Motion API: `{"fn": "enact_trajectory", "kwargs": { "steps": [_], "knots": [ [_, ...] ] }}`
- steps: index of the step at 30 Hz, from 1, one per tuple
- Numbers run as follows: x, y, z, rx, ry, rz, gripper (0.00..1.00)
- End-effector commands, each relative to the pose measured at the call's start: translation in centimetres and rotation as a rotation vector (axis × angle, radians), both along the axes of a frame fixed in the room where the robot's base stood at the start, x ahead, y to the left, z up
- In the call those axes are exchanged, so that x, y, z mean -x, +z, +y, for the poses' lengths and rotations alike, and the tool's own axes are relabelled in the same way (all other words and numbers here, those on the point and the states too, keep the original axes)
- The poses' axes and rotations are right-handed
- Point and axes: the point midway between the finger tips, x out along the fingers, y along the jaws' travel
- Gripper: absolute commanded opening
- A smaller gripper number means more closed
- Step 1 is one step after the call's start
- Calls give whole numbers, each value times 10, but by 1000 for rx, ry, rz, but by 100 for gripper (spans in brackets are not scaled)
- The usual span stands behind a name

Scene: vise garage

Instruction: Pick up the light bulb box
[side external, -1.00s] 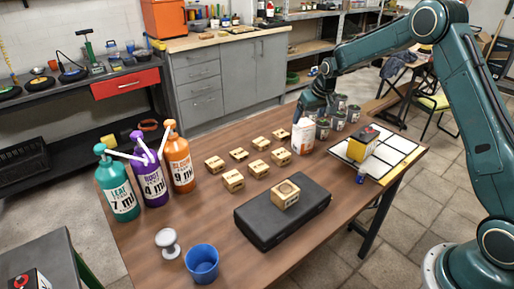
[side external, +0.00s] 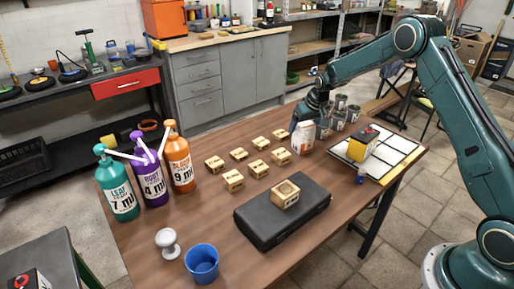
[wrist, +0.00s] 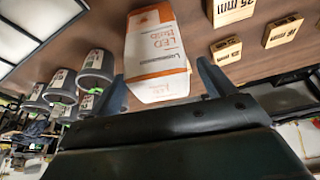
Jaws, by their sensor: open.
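In the wrist view the box (wrist: 157,52), printed "LED Bulb", lies between my two fingers. My gripper (side external: 308,112) is at the top of the box in the side view, partly covering it. In the wrist view my gripper (wrist: 163,82) is open, with one finger on each side of the box. There is a gap at the right finger; contact at the left finger is hard to tell.
Several grey cans (side external: 340,108) stand close to the right of the box. Several small wooden blocks (side external: 257,168) lie to its left. A black case (side external: 265,225) with a wooden block (side external: 286,193) on it is in front. A yellow-black battery (side external: 362,145) sits on a white tiled panel (side external: 398,150).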

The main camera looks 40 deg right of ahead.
Motion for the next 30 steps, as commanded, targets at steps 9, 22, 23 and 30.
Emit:
{"fn": "enact_trajectory", "kwargs": {
  "steps": [9,22,23,30],
  "knots": [
    [0,0,0,0,0,0,52],
    [0,1,0,0,0,-1,22],
    [0,2,0,0,0,-1,22],
    [-1,16,0,1,0,-3,22]
  ]
}}
